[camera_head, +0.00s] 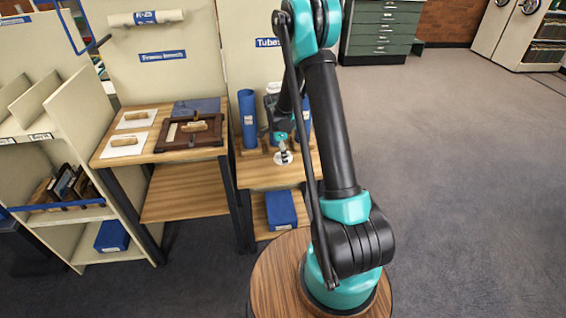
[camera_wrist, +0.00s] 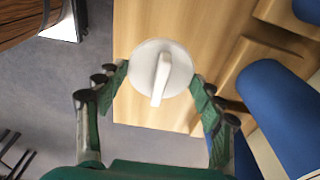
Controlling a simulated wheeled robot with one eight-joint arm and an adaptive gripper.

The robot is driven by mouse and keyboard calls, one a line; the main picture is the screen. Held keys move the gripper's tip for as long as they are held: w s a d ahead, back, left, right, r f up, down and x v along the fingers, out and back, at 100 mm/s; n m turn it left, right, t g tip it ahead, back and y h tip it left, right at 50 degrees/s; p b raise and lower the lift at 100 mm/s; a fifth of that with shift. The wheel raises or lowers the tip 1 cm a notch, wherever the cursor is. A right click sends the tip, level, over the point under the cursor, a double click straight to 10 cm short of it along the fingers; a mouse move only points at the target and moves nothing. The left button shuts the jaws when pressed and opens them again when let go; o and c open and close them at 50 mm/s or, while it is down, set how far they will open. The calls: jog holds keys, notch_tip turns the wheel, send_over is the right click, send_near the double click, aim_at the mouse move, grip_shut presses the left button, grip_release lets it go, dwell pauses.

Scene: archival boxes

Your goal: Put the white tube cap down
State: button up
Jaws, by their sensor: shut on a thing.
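The white tube cap (camera_wrist: 178,58), a round disc with a raised bar handle, sits between the fingers of my gripper (camera_wrist: 158,84) in the wrist view. The fingertips press on its two sides, and the gripper is shut on it. In the head view the cap (camera_head: 284,158) shows below my gripper (camera_head: 281,147), over the wooden tube bench (camera_head: 262,178). I cannot tell whether the cap touches the bench top. A tall blue tube (camera_head: 248,120) stands left of the gripper. Another blue tube (camera_head: 307,118) is partly hidden behind my arm.
Wooden holders (camera_wrist: 262,58) stand beside the cap in the wrist view. Left of the bench, a frame bench (camera_head: 130,164) bears a brown frame (camera_head: 172,140) and white panels with handles. A blue box (camera_head: 281,208) lies on the lower shelf. Floor at right is clear.

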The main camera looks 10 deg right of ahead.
aim_at(283, 168)
jog(key=shift+f, duration=2.3)
jog(key=shift+f, duration=0.1)
jog(key=o, duration=0.9)
